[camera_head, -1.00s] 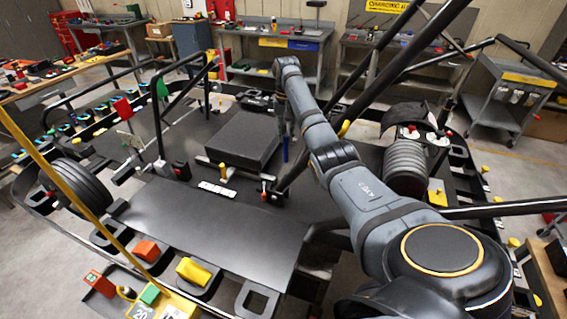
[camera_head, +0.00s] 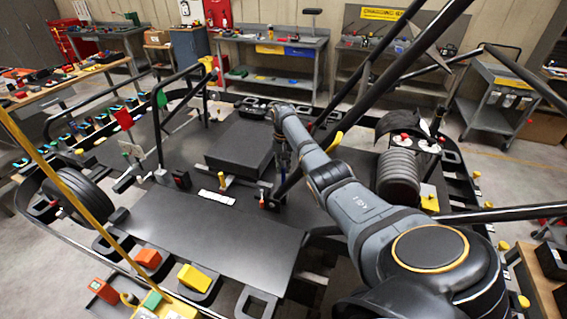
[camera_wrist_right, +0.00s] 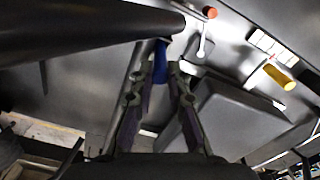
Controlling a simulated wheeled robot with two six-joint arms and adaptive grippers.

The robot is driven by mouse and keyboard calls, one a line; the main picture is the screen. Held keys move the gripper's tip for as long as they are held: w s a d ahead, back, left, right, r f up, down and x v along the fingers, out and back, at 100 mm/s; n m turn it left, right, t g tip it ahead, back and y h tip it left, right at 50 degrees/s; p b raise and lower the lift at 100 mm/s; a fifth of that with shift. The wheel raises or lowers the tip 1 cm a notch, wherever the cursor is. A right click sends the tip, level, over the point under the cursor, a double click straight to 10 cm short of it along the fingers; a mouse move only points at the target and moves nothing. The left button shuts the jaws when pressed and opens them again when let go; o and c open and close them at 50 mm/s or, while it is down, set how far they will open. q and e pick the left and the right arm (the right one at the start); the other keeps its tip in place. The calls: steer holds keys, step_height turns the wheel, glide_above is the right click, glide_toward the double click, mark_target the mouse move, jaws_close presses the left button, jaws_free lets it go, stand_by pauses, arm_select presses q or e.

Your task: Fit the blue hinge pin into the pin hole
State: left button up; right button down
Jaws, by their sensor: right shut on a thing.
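The blue hinge pin (camera_wrist_right: 161,62) stands between the fingertips of my right gripper (camera_wrist_right: 160,75) in the right wrist view. The fingers are closed on it from both sides, and its far end reaches the edge of a thick black bar. In the head view my right gripper (camera_head: 283,158) is low over the kart, just behind the base of a slanted black bar and right of a black box. The pin is mostly hidden there. I cannot make out the pin hole in either view, nor whether the pin tip touches anything. My left gripper is not in view.
The slanted black bar (camera_wrist_right: 90,50) passes close to the fingers. A flat black box (camera_head: 240,145) lies left of the gripper.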

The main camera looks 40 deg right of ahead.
steer(key=shift+f, duration=0.6)
steer(key=c, duration=1.3)
jaws_free()
steer(key=shift+r, duration=0.35)
step_height(320, 180, up, 13)
steer(key=b, duration=0.4)
steer(key=shift+f, duration=0.2)
